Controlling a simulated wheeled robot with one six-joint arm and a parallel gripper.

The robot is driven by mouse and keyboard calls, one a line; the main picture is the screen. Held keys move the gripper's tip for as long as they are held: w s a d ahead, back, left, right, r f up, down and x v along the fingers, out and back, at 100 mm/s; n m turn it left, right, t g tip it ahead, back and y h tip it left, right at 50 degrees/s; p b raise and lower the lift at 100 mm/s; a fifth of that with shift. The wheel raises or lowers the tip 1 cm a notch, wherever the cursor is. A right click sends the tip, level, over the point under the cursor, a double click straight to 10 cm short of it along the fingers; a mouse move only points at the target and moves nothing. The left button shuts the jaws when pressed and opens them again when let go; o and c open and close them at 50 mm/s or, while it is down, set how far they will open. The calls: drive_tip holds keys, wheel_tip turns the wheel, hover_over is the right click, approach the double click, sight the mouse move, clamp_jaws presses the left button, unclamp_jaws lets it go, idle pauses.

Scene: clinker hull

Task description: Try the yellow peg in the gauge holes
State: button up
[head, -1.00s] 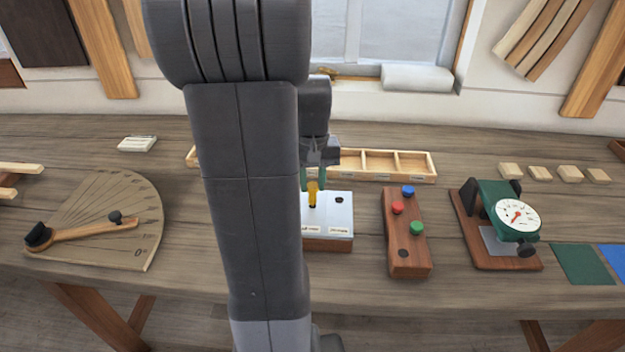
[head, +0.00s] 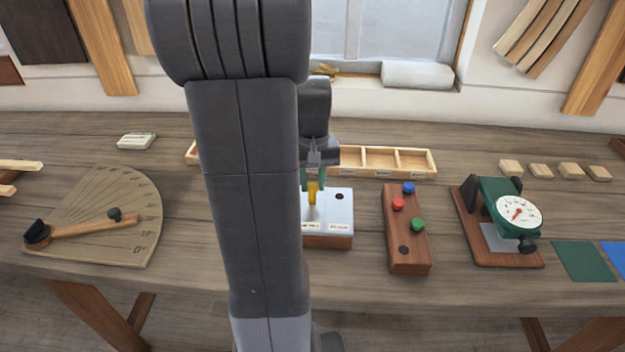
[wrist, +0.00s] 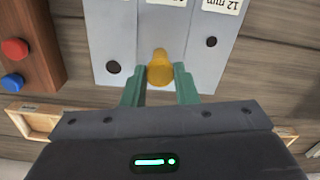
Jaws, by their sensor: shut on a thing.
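The yellow peg (head: 312,192) is upright between the green fingers of my gripper (head: 314,184), which is shut on it. In the wrist view the peg (wrist: 160,70) stands over the middle of the pale gauge plate (wrist: 200,70), where it covers the spot between two open dark holes. I cannot tell whether its tip is in a hole or just above the plate. In the head view the gauge plate (head: 342,213) sits on a wooden base, with one dark hole (head: 339,196) in sight at its right. My arm hides its left part.
Right of the gauge stands a wooden block (head: 408,245) with blue, red and green pegs. A dial gauge (head: 517,212) is further right. A divided wooden tray (head: 380,161) lies behind. A protractor board (head: 95,195) is at left.

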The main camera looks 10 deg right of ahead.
idle(0.3)
drive_tip(key=shift+r+p, duration=1.55)
drive_tip(key=shift+r, duration=0.1)
